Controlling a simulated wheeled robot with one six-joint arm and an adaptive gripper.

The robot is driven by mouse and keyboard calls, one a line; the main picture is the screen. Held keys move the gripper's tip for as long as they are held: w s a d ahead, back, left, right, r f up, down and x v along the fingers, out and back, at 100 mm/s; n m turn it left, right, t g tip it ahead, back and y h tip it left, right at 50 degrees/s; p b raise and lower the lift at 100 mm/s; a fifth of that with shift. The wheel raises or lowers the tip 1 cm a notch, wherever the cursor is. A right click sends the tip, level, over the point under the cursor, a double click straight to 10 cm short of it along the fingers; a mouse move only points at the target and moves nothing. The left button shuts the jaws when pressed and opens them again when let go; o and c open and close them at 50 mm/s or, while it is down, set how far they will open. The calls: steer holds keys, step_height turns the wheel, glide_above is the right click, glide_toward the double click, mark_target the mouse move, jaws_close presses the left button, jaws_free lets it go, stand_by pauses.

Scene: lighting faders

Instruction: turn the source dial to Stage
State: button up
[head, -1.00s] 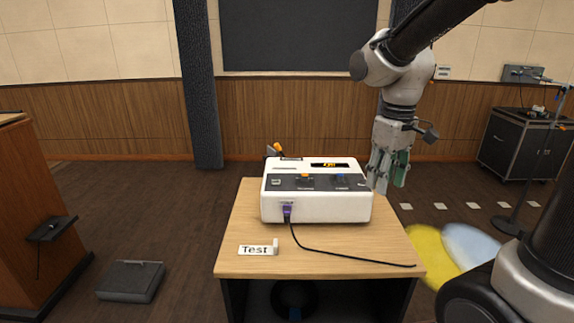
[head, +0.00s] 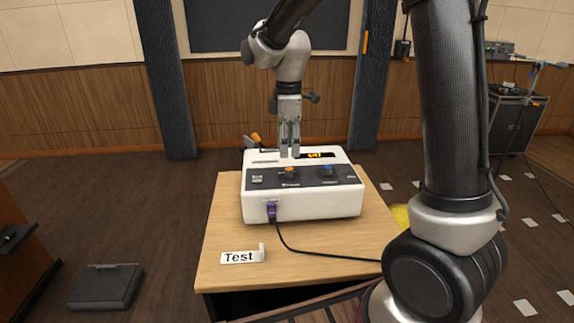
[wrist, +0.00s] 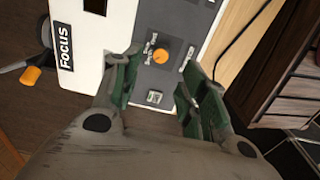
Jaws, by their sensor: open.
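The white control box (head: 300,205) stands on a small wooden table. Its dark front panel carries an orange dial (head: 289,169) and a blue dial (head: 327,168). The labels beside them are too small to read, so I cannot tell which is the source dial. In the wrist view the orange dial (wrist: 160,55) lies just beyond my fingertips, roughly between their lines. My gripper (head: 290,154) points down over the rear middle of the box, open and empty. In the wrist view its two green-padded fingers (wrist: 156,88) are spread apart over the panel.
An orange-handled lever (head: 255,138) rises behind the box. A "Focus" label (wrist: 65,46) shows in the wrist view.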

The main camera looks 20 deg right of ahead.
mark_target(289, 168)
step_height(289, 168, down, 7)
steer(key=shift+r, duration=0.1)
stand_by(0.3)
jaws_close()
